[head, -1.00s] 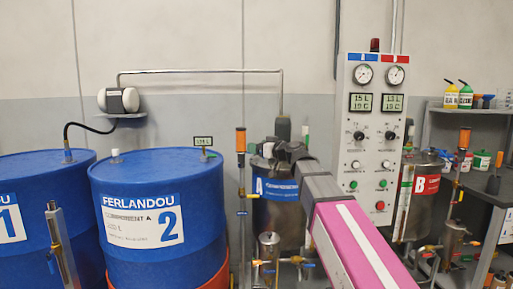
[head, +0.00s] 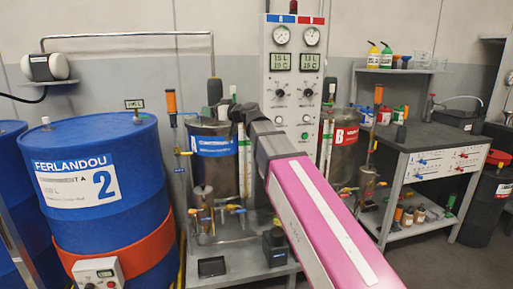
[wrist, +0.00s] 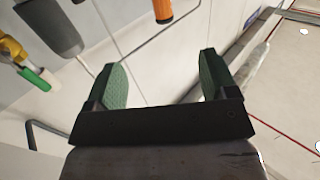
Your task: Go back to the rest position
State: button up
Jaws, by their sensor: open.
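My arm, with a pink and dark grey link, reaches up from the bottom right of the head view. My gripper (head: 238,108) is at its far end, in front of the vessel with the blue A label (head: 214,146). In the wrist view my gripper (wrist: 160,85) has its two green-padded fingers wide apart. Nothing is between them. In the wrist view an orange handle (wrist: 163,10) shows at the top edge, beyond the fingers.
A blue drum marked 2 (head: 105,215) stands at left with an orange band. A control panel (head: 293,90) rises behind the arm. A vessel with a red B label (head: 345,150) stands right of it. A dark workbench (head: 430,140) is at right.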

jog(key=s+d+f+m+g+h, duration=0.1)
jog(key=d+f+m+h, duration=0.3)
jog(key=f, duration=0.7)
jog(key=s+d+f+n+g+h, duration=0.1)
jog(key=d+f+g, duration=0.1)
jog(key=d+f, duration=0.6)
jog(key=s+d+f+m+g+h, duration=0.1)
jog(key=d+f+m+h, duration=0.15)
jog(key=f, duration=1.05)
jog(key=s+d+f+m+g+h, duration=0.2)
jog(key=s+d+f+m+h, duration=0.1)
jog(key=s+d+f, duration=0.5)
jog(key=s+d+f+m+g+h, duration=0.3)
jog(key=s+d+f, duration=0.5)
jog(key=d+f, duration=0.5)
jog(key=shift+s+f+g+h, duration=0.2)
jog(key=shift+g+h, duration=0.1)
jog(key=shift+h, duration=0.55)
